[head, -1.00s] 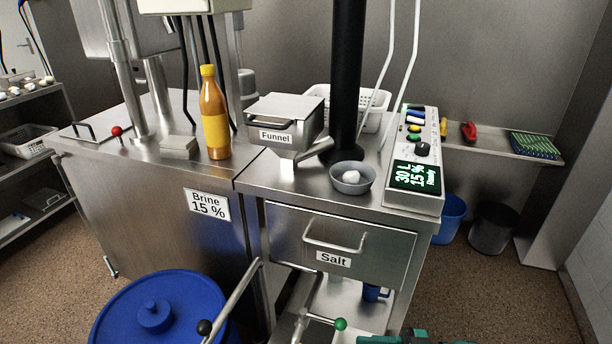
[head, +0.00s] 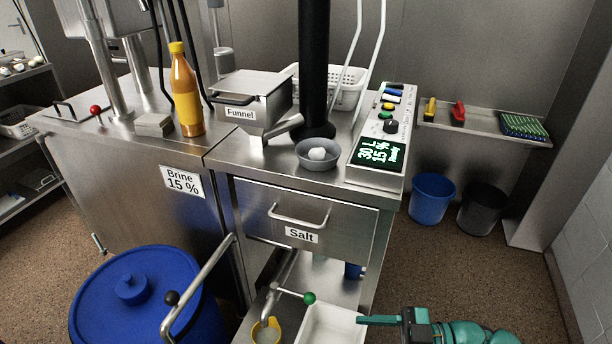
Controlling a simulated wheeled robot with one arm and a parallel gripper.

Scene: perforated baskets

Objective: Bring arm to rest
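My gripper (head: 362,320) is at the bottom right, at the end of my teal arm. It points left, with a green finger reaching over the right edge of a white tray (head: 325,330). I see no object held. Only one finger shows clearly, so its opening cannot be told. Whether the finger touches the tray is unclear. The rest of the arm runs out of the bottom of the picture.
The steel counter with the Salt drawer (head: 262,208) stands left of my gripper. A lidded blue barrel (head: 95,290) is at lower left. A green-knobbed lever (head: 309,298) stands near the tray. Blue (head: 432,200) and dark bins (head: 481,212) stand behind on the right; open floor lies before them.

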